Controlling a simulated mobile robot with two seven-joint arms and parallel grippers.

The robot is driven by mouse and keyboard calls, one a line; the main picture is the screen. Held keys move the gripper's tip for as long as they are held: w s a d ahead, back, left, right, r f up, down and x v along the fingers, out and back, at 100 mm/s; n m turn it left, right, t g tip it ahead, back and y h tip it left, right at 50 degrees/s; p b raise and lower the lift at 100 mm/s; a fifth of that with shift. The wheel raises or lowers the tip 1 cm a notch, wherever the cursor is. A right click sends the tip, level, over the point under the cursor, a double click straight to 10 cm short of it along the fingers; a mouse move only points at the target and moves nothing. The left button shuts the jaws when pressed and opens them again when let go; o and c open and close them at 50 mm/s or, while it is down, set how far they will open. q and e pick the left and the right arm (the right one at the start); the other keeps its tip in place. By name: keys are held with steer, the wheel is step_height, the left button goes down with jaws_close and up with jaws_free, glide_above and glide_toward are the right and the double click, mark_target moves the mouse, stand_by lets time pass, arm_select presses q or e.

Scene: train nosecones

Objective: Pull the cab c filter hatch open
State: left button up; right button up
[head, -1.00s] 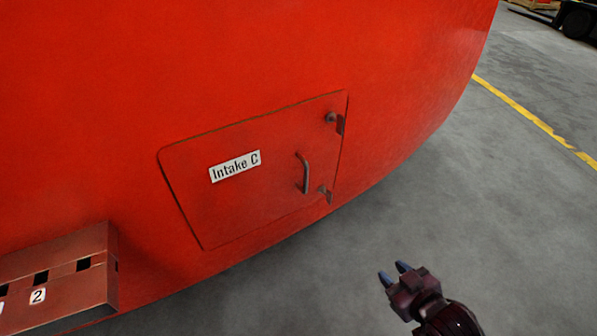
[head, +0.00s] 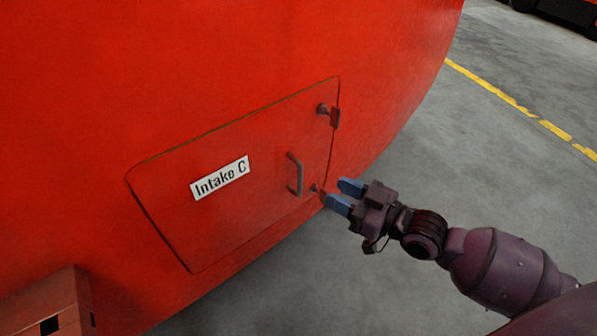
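The cab C filter hatch (head: 240,215) is a red panel set in the red nosecone, labelled "Intake C" (head: 220,178). It lies flush and looks shut. A grey bar handle (head: 296,174) stands near its right side. An upper latch (head: 329,115) and a lower latch (head: 317,189) sit at its right edge. My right gripper (head: 343,194) has blue fingers spread apart and empty. It is just right of the lower latch, which its fingertips partly cover; I cannot tell if they touch. My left gripper is not in view.
The curved red nosecone (head: 200,60) fills the left and top. A red box with dark slots (head: 55,305) juts out at the lower left. Grey floor (head: 480,130) with a yellow line (head: 490,88) is open to the right.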

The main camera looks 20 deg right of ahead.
glide_above(300, 195)
steer(key=shift+w+b, duration=0.1)
steer(key=shift+b, duration=0.25)
jaws_close()
stand_by(0.3)
